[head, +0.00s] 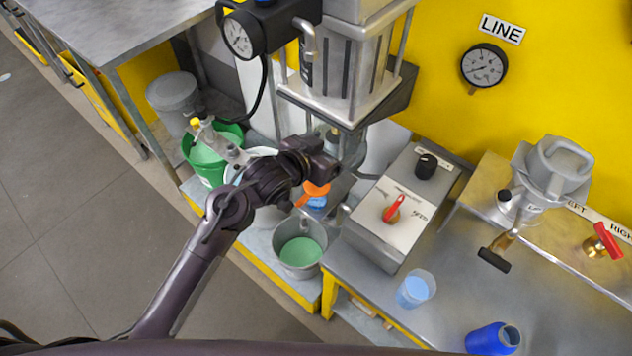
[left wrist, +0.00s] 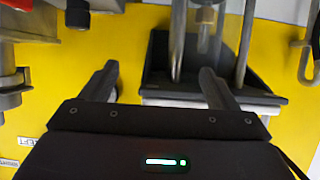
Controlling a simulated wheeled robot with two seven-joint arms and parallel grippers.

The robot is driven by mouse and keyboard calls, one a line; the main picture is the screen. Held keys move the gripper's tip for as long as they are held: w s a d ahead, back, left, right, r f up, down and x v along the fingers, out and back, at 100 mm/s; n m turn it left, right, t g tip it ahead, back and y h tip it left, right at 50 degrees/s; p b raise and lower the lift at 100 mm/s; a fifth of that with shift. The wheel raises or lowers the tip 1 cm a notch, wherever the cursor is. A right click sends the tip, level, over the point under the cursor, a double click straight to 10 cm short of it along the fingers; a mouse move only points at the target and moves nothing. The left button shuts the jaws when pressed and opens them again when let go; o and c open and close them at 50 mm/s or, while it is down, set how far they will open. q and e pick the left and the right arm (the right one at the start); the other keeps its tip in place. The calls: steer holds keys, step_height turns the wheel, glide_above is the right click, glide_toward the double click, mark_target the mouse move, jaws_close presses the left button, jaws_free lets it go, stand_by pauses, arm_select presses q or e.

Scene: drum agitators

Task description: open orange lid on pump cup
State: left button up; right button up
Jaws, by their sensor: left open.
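The orange lid (head: 316,188) shows low under the pump machine, with an orange strip reaching down to the left. A blue cup (head: 316,203) shows just below it; I cannot tell how far the lid is raised. My left gripper (head: 328,168) is just above the lid, in front of the machine's lower part, and partly hides that area. In the left wrist view the left gripper (left wrist: 160,85) has its fingers wide apart with nothing between them. The lid and cup do not show there. My right gripper is not in view.
A metal bucket of green liquid (head: 300,246) stands below the cup. A green bucket (head: 211,155) is at the left. The control box with a red switch (head: 394,208), a clear cup of blue liquid (head: 416,289) and a blue container (head: 492,339) are at the right.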

arm_select(q)
steer(key=p, duration=0.7)
glide_toward(297, 206)
step_height(297, 206, up, 3)
steer(key=shift+w+d+f, duration=0.15)
steer(key=shift+w, duration=0.1)
steer(key=w+d+f+b, duration=0.2)
steer(key=w+f+b, duration=0.1)
steer(key=f+b, duration=0.1)
steer(key=shift+f, duration=0.4)
steer(key=shift+d, duration=0.1)
steer(key=b+x, duration=0.1)
steer(key=x, duration=0.3)
steer(key=shift+w+d+f+b, duration=0.1)
steer(key=shift+w+b, duration=0.2)
